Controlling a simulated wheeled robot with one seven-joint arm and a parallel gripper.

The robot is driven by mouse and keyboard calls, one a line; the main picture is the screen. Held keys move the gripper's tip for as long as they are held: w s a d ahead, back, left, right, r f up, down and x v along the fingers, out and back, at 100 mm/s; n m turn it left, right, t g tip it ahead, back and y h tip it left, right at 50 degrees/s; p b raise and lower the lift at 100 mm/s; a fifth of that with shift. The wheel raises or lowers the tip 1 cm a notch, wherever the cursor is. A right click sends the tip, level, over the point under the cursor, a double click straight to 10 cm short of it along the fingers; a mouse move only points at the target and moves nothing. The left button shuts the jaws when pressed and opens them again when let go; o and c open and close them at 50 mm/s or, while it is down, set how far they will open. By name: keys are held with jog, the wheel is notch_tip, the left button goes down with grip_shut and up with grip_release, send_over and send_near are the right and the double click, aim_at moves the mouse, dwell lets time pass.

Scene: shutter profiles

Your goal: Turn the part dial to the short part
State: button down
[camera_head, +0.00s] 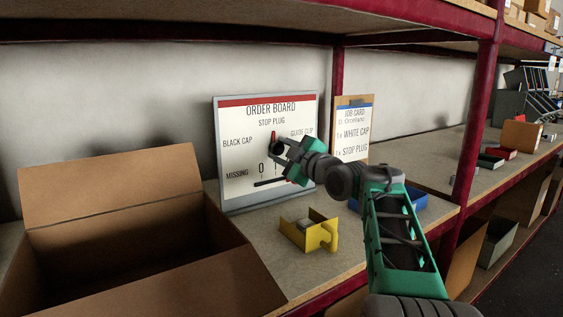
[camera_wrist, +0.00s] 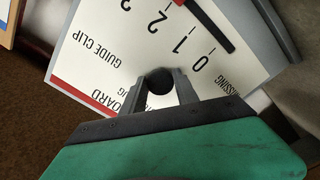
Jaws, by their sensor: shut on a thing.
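The order board (camera_head: 231,190) stands upright on the shelf, with the labels BLACK CAP at left, STOP PLUG at top and GUIDE CLIP at right. The part dial (camera_head: 274,136) sits among these labels; its red pointer points up toward STOP PLUG. My gripper (camera_head: 279,148) reaches in from the right and is shut on the dial, partly hiding it. In the wrist view the board is turned round, and the dial's dark round knob (camera_wrist: 158,81) sits between my two fingertips (camera_wrist: 160,88). The pointer is hidden there.
A job card (camera_head: 352,130) right of the board lists white cap and stop plug. Below the dial is a MISSING scale with a dark slot (camera_wrist: 210,27). An open cardboard box (camera_head: 120,190) stands left. A yellow bin (camera_head: 309,236) and a blue bin (camera_head: 412,203) stand in front.

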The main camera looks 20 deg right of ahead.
dwell(0.4)
jog(key=c, duration=0.9)
grip_release()
jog(key=shift+c, duration=0.2)
jog(key=s+d, duration=0.1)
jog(key=s, duration=0.6)
jog(key=shift+s+d, duration=0.25)
jog(key=shift+s, duration=0.1)
jog(key=shift+r+p, duration=0.1)
jog(key=shift+p, duration=0.25)
